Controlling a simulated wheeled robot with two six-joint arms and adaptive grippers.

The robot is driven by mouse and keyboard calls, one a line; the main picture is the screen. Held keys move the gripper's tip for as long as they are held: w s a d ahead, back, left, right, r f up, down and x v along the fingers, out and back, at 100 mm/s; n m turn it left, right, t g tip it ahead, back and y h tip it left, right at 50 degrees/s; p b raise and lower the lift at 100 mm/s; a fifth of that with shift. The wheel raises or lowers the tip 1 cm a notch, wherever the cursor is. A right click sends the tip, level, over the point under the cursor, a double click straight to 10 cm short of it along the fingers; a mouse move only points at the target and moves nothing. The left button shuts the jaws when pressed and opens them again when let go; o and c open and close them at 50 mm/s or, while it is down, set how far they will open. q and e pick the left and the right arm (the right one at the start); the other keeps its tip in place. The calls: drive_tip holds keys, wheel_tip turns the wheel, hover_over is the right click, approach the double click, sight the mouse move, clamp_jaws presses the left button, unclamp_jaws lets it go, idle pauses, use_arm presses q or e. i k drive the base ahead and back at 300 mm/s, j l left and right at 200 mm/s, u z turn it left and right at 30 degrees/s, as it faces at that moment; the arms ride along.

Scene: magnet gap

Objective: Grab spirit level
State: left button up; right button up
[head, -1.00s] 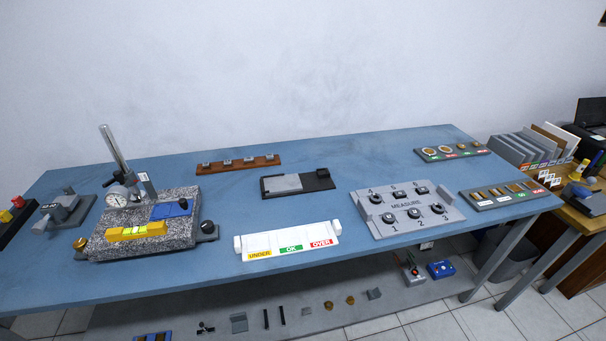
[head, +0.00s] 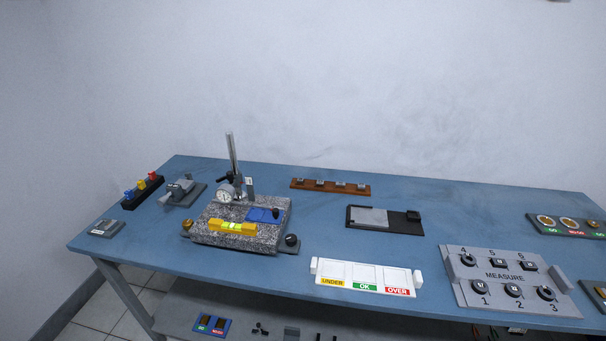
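The spirit level (head: 232,228) is a yellow bar with a bright green vial in its middle. A dial gauge (head: 225,195) on an upright steel post (head: 232,155) stands behind the level on the same plate. Neither of my grippers shows in the head view.
A grey vise-like fixture (head: 181,191) and a black rack with coloured pieces (head: 143,190) stand to the left. A white UNDER/OK/OVER tray (head: 366,278) lies to the right.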

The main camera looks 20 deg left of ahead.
sight(216, 225)
drive_tip(key=u, duration=1.35)
